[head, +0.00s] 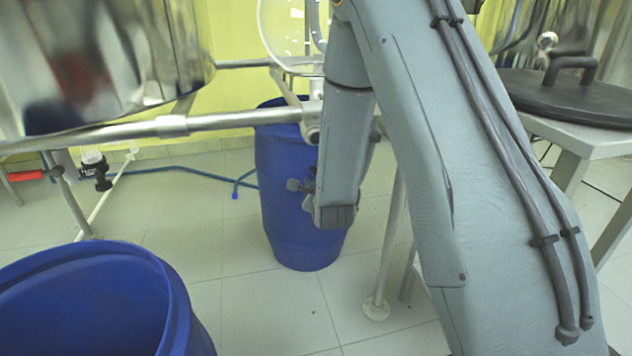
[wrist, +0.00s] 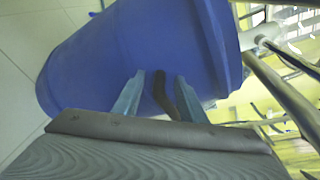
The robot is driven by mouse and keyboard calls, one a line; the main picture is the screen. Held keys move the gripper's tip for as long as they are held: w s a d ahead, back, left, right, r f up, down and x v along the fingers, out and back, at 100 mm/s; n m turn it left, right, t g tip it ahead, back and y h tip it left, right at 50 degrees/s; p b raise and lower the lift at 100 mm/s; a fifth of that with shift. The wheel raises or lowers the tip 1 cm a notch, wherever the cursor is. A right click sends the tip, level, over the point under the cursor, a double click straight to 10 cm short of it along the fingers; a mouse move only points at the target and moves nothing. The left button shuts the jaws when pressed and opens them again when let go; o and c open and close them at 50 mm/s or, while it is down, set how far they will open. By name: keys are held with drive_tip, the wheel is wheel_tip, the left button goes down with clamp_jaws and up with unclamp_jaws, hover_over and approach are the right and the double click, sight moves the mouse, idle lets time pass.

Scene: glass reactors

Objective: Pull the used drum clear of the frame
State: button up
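The used drum (head: 285,225) is a tall blue drum standing upright on the floor under the steel frame (head: 220,122). My arm hides part of its right side. In the wrist view the drum (wrist: 130,45) fills the upper middle, tilted by the camera angle. A dark handle (wrist: 163,92) stands out from its side. My gripper (wrist: 158,95) has its two grey fingers apart, one on each side of the handle, with a visible gap to the left finger. In the head view my gripper (head: 302,195) is at the drum's front side, partly hidden by my wrist.
A second blue drum (head: 180,300), open at the top, stands at the near left. A frame leg (head: 388,245) stands on the floor right of the used drum. A grey table (head: 575,133) with a black lid (head: 560,95) is at the right. Tiled floor in front is clear.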

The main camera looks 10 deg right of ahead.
drive_tip(key=shift+b+x, duration=0.3)
drive_tip(key=shift+x, duration=0.95)
drive_tip(key=shift+c, duration=0.3)
clamp_jaws()
